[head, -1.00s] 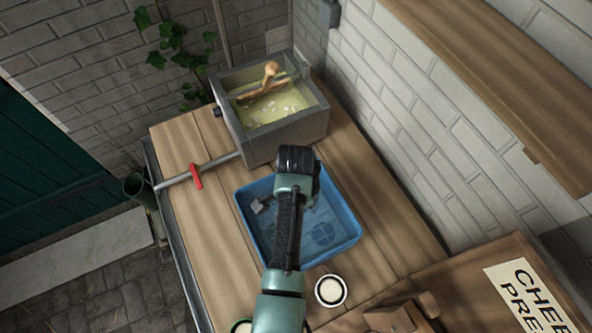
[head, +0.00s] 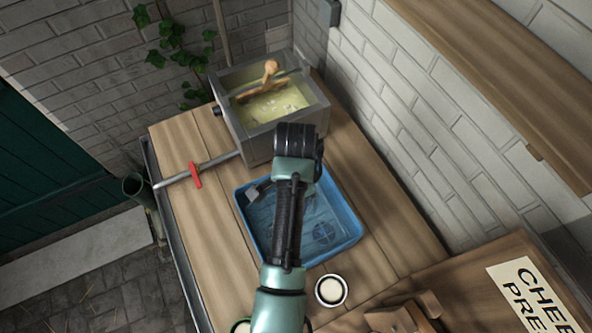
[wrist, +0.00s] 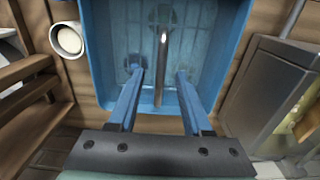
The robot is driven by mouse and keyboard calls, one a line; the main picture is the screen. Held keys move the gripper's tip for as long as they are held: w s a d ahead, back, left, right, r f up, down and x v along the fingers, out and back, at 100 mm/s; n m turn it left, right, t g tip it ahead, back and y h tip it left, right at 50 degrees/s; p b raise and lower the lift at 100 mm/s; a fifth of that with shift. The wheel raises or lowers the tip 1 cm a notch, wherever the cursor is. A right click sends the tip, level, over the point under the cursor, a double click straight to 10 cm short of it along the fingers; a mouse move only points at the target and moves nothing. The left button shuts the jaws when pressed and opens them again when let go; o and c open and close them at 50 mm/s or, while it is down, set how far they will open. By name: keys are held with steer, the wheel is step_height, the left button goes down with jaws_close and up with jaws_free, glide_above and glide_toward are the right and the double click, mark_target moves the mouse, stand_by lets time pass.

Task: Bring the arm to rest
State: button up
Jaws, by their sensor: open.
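My arm reaches over the blue tub (head: 345,241) in the head view, with its wrist above the tub's far edge. My gripper (wrist: 160,70) shows in the wrist view with its two blue fingers spread apart, pointing at the tub (wrist: 97,45). In the head view my arm largely hides the gripper. A thin grey rod (wrist: 162,50) shows between the fingers, touching neither; I cannot tell how high it is. No object is gripped.
A grey vat (head: 272,143) with pale liquid and a wooden paddle (head: 270,70) stands just beyond my wrist. A metal bar with a red clamp (head: 195,176) lies left. A white cup (head: 330,290) stands near the tub. The wooden counter (head: 365,190) is bare to the right.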

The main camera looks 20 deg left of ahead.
step_height(320, 180, up, 6)
steer(key=shift+r+p, duration=0.15)
steer(key=shift+p, duration=0.15)
steer(key=shift+r+p, duration=0.6)
steer(key=shift+r, duration=0.1)
steer(key=shift+f, duration=0.1)
